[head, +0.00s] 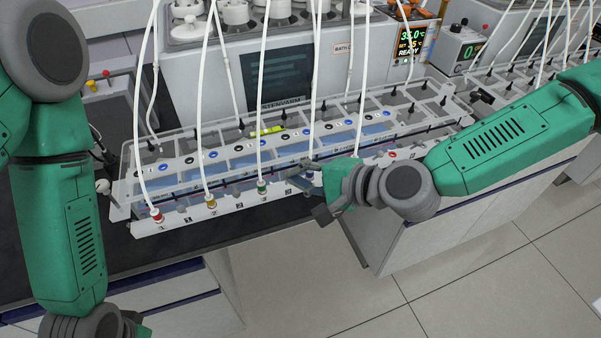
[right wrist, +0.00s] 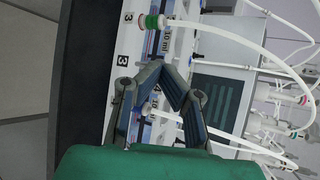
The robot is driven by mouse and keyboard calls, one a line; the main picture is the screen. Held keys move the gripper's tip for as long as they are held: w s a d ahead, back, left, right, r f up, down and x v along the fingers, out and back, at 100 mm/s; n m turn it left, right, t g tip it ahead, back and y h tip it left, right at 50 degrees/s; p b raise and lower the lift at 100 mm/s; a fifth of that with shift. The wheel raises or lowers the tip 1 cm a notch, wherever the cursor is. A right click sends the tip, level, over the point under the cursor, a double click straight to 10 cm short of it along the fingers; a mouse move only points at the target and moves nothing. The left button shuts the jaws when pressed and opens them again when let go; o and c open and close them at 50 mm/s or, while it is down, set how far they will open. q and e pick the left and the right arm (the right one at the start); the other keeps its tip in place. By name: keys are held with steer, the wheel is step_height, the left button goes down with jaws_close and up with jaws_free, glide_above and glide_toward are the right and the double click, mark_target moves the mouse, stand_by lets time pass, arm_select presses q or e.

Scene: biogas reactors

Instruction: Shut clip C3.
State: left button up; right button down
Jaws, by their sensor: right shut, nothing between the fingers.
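My right gripper (head: 302,173) is at the front rail of the clear rack (head: 122,190), just right of the port with the green ring (head: 262,187). In the right wrist view its fingers (right wrist: 160,70) are closed together with nothing between them. That view shows the green-ringed port (right wrist: 152,22) with its white tube (right wrist: 225,35) beyond the fingertips, beside a printed 3 (right wrist: 121,60). Another white tube end (right wrist: 165,116) shows behind the fingers. I cannot make out clip C3 or whether it is open. My left arm hangs at the left, its gripper out of view.
Ports with a red ring (head: 157,215) and a yellow ring (head: 211,202) stand farther left on the rail. White tubes hang over the rack. A bath unit (head: 285,70) with a dark screen stands behind. A yellow-green level vial (head: 268,130) lies on the rack.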

steer(key=g+p, duration=0.1)
steer(key=w+m+g+h+p, duration=0.1)
steer(key=p, duration=0.1)
steer(key=w+r+g+p, duration=0.1)
steer(key=shift+a+m+h+p, duration=0.25)
steer(key=shift+m+h+p, duration=0.05)
steer(key=shift+h, duration=0.1)
steer(key=shift+w+a+f, duration=0.1)
steer(key=shift+w+a, duration=0.15)
steer(key=shift+d+r+p, duration=0.1)
steer(key=shift+r+p, duration=0.5)
steer(key=shift+r, duration=0.25)
